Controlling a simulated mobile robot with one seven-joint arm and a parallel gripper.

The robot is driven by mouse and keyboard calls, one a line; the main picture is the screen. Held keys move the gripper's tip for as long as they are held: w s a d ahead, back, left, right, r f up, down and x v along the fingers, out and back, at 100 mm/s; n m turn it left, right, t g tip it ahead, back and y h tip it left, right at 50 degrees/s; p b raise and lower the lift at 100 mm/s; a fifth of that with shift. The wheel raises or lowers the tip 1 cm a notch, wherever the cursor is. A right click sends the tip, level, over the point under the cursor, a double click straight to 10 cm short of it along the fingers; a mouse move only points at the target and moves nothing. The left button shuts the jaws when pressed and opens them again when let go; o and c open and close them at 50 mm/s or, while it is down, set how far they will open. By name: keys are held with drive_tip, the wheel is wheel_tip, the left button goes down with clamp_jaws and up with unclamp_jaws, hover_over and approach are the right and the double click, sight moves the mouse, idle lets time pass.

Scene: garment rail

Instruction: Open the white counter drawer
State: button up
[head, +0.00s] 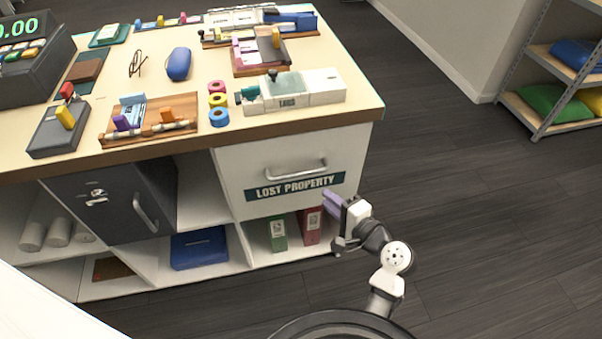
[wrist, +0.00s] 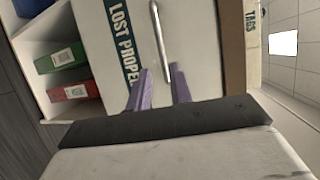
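The white drawer (head: 230,172) is in the counter's right front, with a "LOST PROPERTY" label (head: 295,187). Its front looks flush, so it appears shut. Its silver bar handle (head: 296,170) is above the label. My gripper (head: 330,203) has purple fingers and is in front of the drawer's lower right, below and right of the handle, apparently apart from it. In the wrist view the fingers (wrist: 161,70) are spread with nothing held. The handle (wrist: 157,35) runs lengthwise there, its near end seen between the fingertips. The drawer front (wrist: 200,60) fills the middle.
A dark door (head: 115,200) with a bar handle is left of the drawer. Green (head: 278,232) and red (head: 311,226) binders stand in the cubby below. The countertop (head: 225,85) holds several small items. Open floor (head: 470,210) lies to the right, with a shelf rack (head: 545,105) beyond.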

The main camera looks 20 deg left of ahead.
sight(298, 173)
drive_tip(key=p+x, duration=0.3)
drive_tip(key=x, duration=1)
drive_tip(key=shift+w+a, duration=0.15)
drive_tip(key=shift+a, duration=0.15)
clamp_jaws()
